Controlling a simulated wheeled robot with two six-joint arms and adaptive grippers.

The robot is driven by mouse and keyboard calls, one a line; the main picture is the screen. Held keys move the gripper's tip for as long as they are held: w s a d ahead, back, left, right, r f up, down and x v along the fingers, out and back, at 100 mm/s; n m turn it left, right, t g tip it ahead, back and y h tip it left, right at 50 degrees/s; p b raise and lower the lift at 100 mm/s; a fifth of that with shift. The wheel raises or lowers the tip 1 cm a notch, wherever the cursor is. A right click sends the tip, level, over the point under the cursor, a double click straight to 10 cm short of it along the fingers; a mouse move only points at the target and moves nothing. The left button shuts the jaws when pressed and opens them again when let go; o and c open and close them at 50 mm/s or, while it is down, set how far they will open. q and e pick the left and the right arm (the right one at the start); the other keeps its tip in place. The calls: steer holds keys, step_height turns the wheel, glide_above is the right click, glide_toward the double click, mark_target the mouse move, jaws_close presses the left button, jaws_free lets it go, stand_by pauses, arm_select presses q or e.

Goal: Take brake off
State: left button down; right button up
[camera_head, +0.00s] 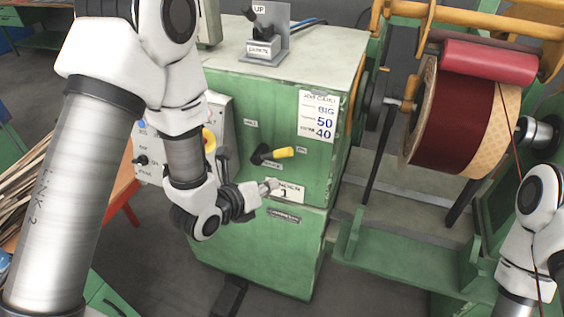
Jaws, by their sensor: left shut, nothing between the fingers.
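A small lever with a yellow handle (283,153) and a dark base sticks out of the front of the green machine cabinet (240,100). Its handle points to the right and lies nearly level. I cannot tell for certain whether this is the brake. My left gripper (273,184) is shut and empty, just below the lever and apart from it, in front of a small white label plate. My right arm comes in at the lower right, but its gripper is not in view.
A coil (445,115) with dark red winding sits on the winder at the right, under a red roller (490,62). A switch marked UP (265,48) stands on the cabinet top. A job card (318,116) is on the cabinet front. A control panel (150,150) is behind my left arm.

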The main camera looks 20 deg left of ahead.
mark_target(275, 151)
arm_select(q)
steer(key=w+p, duration=0.5)
steer(key=w, duration=0.3)
steer(key=shift+d, duration=0.45)
steer(key=shift+s+a+r, duration=0.1)
steer(key=shift+r, duration=0.05)
